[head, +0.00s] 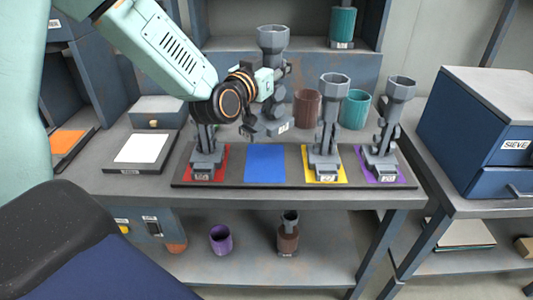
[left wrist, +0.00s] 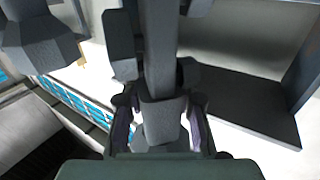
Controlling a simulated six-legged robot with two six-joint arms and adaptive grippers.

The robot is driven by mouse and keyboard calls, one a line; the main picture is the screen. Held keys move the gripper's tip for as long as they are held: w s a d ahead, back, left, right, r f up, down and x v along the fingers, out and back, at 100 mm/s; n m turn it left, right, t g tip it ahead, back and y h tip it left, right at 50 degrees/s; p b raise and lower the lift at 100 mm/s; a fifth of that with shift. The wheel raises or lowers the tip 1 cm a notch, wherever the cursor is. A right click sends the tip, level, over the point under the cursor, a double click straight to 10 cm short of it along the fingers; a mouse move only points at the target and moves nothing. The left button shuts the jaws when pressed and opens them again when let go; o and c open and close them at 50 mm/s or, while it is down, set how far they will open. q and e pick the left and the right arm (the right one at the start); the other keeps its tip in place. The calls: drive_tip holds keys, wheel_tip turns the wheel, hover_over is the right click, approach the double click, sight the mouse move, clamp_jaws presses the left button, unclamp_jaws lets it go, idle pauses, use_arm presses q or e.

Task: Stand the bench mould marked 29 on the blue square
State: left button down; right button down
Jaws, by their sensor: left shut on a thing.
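A grey bench mould (head: 272,40) with a wide faceted cup and a labelled foot is held upright in my left gripper (head: 272,84). Its label is too small to read surely. Its foot hangs above the back part of the bare blue square (head: 265,166), apparently clear of it. In the left wrist view, the fingers (left wrist: 160,112) are shut around the mould's grey stem (left wrist: 162,45). Similar moulds stand on the red square (head: 219,174), the yellow square (head: 312,176) and the purple square (head: 402,175). My right gripper is not in view.
The squares lie on a dark mat (head: 240,184) at the bench's front edge. A brown cup (head: 307,108) and a teal cup (head: 354,110) stand behind it. Neighbouring moulds on red and yellow flank the blue square closely. A blue SIEVE cabinet (head: 475,130) stands right.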

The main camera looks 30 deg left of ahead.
sight(277, 103)
use_arm(q)
wheel_tip(277, 103, down, 6)
drive_tip(key=shift+w+b, duration=0.15)
drive_tip(key=shift+b, duration=0.7)
drive_tip(key=shift+a+f, duration=0.1)
drive_tip(key=shift+f, duration=0.5)
drive_tip(key=shift+s+f+b, duration=0.2)
drive_tip(key=shift+f+b, duration=0.4)
drive_tip(key=shift+f, duration=0.5)
drive_tip(key=shift+w+f, duration=0.1)
drive_tip(key=shift+f, duration=0.15)
drive_tip(key=shift+w, duration=0.1)
drive_tip(key=c, duration=1)
unclamp_jaws()
drive_tip(key=shift+f, duration=0.15)
drive_tip(key=shift+s, duration=0.2)
